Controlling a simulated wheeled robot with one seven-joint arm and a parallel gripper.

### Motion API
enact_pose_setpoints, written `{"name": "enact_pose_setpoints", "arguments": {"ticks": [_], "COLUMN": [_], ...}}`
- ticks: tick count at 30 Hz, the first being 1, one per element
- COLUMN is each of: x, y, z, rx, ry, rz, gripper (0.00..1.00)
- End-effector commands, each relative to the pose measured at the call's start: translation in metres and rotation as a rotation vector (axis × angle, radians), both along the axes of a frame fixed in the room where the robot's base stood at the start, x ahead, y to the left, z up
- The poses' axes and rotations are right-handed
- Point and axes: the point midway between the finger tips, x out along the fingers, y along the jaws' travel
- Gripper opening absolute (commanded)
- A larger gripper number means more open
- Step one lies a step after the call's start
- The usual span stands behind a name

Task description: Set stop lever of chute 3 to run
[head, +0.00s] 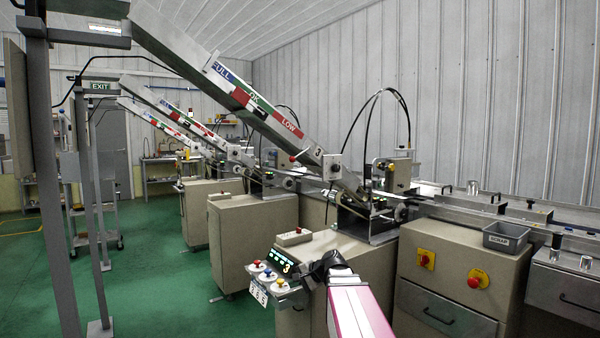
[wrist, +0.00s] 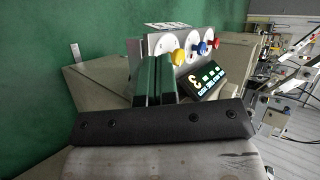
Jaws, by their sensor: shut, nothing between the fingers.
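Chute 3 (head: 270,115) slopes down to the right, with a "3" plate near its lower end. A control box beside it has a lit display (head: 281,262) showing 3, seen also in the wrist view (wrist: 208,80). On white dials sit a red knob (head: 257,262), a blue knob (head: 268,272) and a yellow knob (head: 279,283). Their lettering is too small to read, so I cannot tell which is the stop lever. My gripper (head: 306,277) is shut and empty just right of the dials. In the wrist view its fingertips (wrist: 157,58) are close beside the yellow knob (wrist: 178,57).
To the right are a grey tray (head: 507,236) and a red button on yellow (head: 474,280). Grey posts (head: 92,200) rise at the left. Green floor (head: 170,290) lies open between.

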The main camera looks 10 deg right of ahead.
Motion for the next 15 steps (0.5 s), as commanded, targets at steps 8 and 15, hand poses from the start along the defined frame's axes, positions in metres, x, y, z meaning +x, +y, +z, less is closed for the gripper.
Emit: {"name": "enact_pose_setpoints", "arguments": {"ticks": [8, 15], "x": [0.036, 0.043], "y": [-0.041, -0.086], "z": [0.127, 0.24], "rx": [0.397, 0.743], "ry": [-0.088, -0.153], "rz": [-0.155, -0.212], "gripper": [0.0, 0.0]}}
